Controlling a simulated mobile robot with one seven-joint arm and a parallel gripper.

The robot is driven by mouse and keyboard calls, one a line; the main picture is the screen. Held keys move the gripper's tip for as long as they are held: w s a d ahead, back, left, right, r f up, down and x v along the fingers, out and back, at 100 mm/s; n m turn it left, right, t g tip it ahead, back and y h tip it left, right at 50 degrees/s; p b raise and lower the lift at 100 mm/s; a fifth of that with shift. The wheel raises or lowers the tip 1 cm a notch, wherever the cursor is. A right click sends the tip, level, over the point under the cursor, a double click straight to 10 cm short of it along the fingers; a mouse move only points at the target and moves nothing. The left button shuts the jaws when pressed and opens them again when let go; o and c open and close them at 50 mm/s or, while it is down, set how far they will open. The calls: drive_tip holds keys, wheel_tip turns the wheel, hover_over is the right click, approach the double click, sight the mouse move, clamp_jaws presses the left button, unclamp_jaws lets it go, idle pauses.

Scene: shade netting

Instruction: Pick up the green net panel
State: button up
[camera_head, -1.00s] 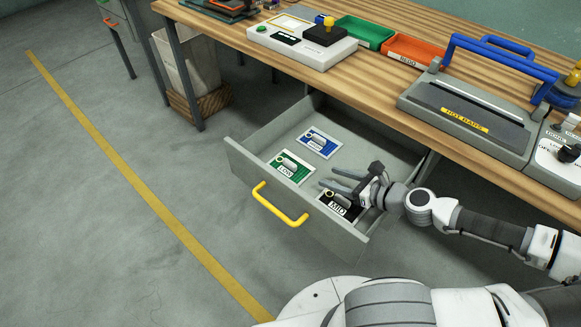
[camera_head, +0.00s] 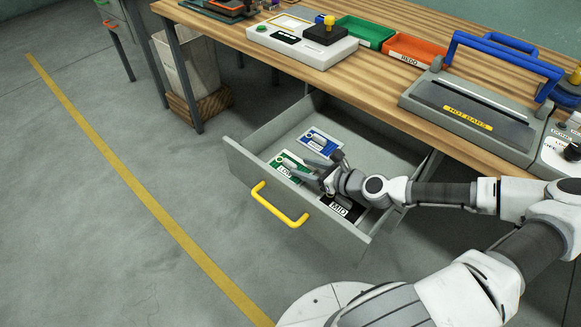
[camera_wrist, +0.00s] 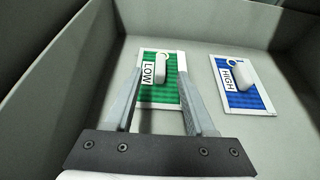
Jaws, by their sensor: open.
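The green net panel (camera_head: 284,169), labelled LOW, lies flat in the open drawer (camera_head: 349,239) and has a light grey raised handle. In the wrist view the green panel (camera_wrist: 141,96) lies beyond and between my two fingers, with its handle (camera_wrist: 161,68) ahead of the fingertips. My gripper (camera_head: 306,165) is over the drawer above the green panel's right side, and the wrist view shows my gripper (camera_wrist: 160,78) open and empty. My gripper partly covers the green panel in the head view. I cannot tell the exact height of the fingertips above it.
A blue panel (camera_head: 319,140), labelled HIGH, lies behind the green one, and a black MID panel (camera_head: 341,206) lies at the drawer's front right. The drawer walls surround them. The workbench (camera_head: 375,82) edge overhangs the drawer's back. A yellow handle (camera_head: 274,207) sticks out in front.

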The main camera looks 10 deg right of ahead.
sight(290, 163)
drive_tip(key=shift+b+x, duration=0.6)
drive_tip(key=shift+x, duration=1.75)
drive_tip(key=shift+w+r, duration=0.1)
clamp_jaws()
